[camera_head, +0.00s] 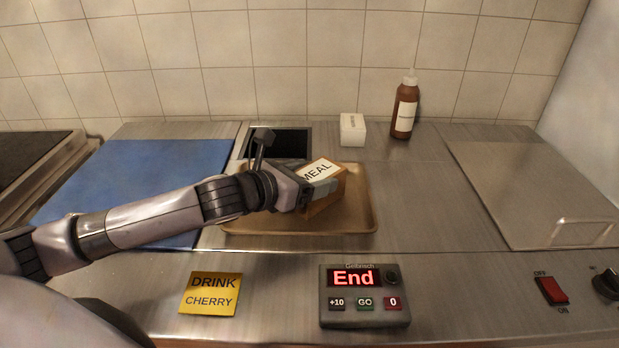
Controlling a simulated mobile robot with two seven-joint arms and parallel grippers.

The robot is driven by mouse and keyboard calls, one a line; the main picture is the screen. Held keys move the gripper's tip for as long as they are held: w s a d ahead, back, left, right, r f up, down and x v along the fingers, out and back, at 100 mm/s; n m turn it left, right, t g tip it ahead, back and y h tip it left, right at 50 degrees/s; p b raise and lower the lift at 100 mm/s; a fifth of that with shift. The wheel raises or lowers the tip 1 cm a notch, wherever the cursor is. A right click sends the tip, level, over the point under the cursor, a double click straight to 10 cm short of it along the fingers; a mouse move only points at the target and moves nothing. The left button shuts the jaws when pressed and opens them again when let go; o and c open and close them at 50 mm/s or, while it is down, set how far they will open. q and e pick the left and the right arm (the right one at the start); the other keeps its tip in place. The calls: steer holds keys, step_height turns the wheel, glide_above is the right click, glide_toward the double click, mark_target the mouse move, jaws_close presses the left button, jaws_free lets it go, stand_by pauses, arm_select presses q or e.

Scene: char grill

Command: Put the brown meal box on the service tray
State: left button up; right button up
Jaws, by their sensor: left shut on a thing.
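The brown meal box (328,199) with a white MEAL label is over the middle of the tan service tray (361,219). My left gripper (322,188) is shut on the box from its left side. The gripper and forearm hide part of the box and the tray's left part. The box looks tilted in the view, and I cannot tell whether its bottom touches the tray. My right gripper is not in view.
A blue mat (150,165) lies left under my arm. A white box (352,130) and a brown bottle (404,108) stand at the back. A timer (364,296) reading End and a yellow DRINK CHERRY note (210,293) are in front. The steel counter right of the tray is clear.

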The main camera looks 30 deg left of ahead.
arm_select(q)
steer(key=shift+r, duration=0.1)
steer(key=o, duration=1.4)
steer(key=shift+c, duration=0.2)
steer(key=b+v, duration=0.1)
steer(key=v, duration=0.8)
steer(key=shift+s+a+b, duration=0.2)
steer(key=shift+s+b, duration=0.1)
steer(key=shift+b, duration=0.05)
steer(key=shift+s+a+r+b, duration=0.15)
steer(key=shift+s+a+b, duration=0.15)
steer(key=shift+s, duration=0.25)
steer(key=shift+s+r, duration=0.25)
steer(key=shift+s, duration=0.3)
steer(key=shift+s, duration=0.1)
